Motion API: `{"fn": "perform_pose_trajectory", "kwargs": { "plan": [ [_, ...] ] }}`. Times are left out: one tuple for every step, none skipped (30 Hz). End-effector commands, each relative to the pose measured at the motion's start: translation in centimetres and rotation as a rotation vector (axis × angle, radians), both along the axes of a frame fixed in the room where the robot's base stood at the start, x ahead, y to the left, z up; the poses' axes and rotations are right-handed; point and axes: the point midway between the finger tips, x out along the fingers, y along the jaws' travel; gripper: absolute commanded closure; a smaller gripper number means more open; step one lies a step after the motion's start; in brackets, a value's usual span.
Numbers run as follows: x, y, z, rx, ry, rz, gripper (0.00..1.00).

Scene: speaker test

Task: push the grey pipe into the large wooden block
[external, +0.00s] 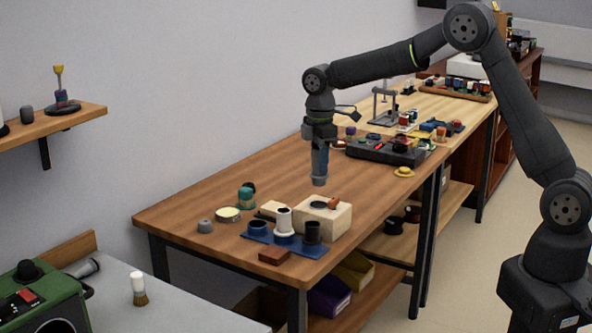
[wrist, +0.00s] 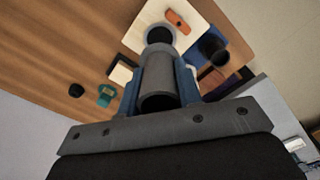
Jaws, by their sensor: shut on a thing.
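My gripper (external: 320,160) points down above the wooden table and is shut on the grey pipe (external: 319,181). In the wrist view the pipe (wrist: 158,72) sits between the blue fingers, its hollow near end open to the camera. The large wooden block (external: 338,222) stands on the table below, pale, with a dark round hole in its top. An orange piece lies on top beside the hole. In the wrist view the block (wrist: 195,18) is beyond the pipe's far end, with the hole just past it. The pipe appears apart from the block.
A blue tray (external: 258,237) with a white cylinder and dark cups stands in front of the block. A reddish-brown block (external: 274,256) lies near the table's front edge. A round tin (external: 228,214) and a teal item (external: 246,197) stand left. A black device (external: 386,151) is behind.

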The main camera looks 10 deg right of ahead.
Motion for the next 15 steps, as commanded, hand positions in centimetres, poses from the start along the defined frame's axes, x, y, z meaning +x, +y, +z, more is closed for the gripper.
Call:
{"fn": "perform_pose_trajectory", "kwargs": {
  "plan": [
    [0.0, 0.0, -0.7, -0.002, 0.002, 0.0, 0.88],
    [0.0, 0.0, -1.1, -0.001, 0.002, 0.0, 0.88],
    [0.0, 0.0, -1.5, -0.001, 0.002, 0.0, 0.88],
    [0.0, 0.0, -1.9, -0.001, 0.002, 0.0, 0.88],
    [0.0, 0.0, -2.2, -0.001, 0.002, 0.0, 0.88],
    [0.0, 0.0, -2.6, -0.001, 0.001, 0.0, 0.88],
    [0.0, 0.0, -3.0, -0.001, 0.001, 0.0, 0.88],
    [0.0, 0.0, -3.3, -0.001, 0.002, 0.0, 0.88],
    [0.0, 0.0, -3.7, -0.002, 0.002, 0.0, 0.88],
    [0.0, 0.0, -3.9, -0.001, 0.002, 0.0, 0.88],
    [0.0, 0.0, -4.1, -0.001, 0.001, 0.0, 0.88],
    [0.0, 0.0, -4.4, 0.0, 0.001, 0.0, 0.88],
    [0.0, 0.0, -4.5, 0.0, 0.0, 0.0, 0.88],
    [0.0, 0.0, -4.7, 0.0, 0.0, 0.0, 0.88],
    [0.0, 0.0, -4.8, 0.0, 0.0, 0.0, 0.88]
  ]
}}
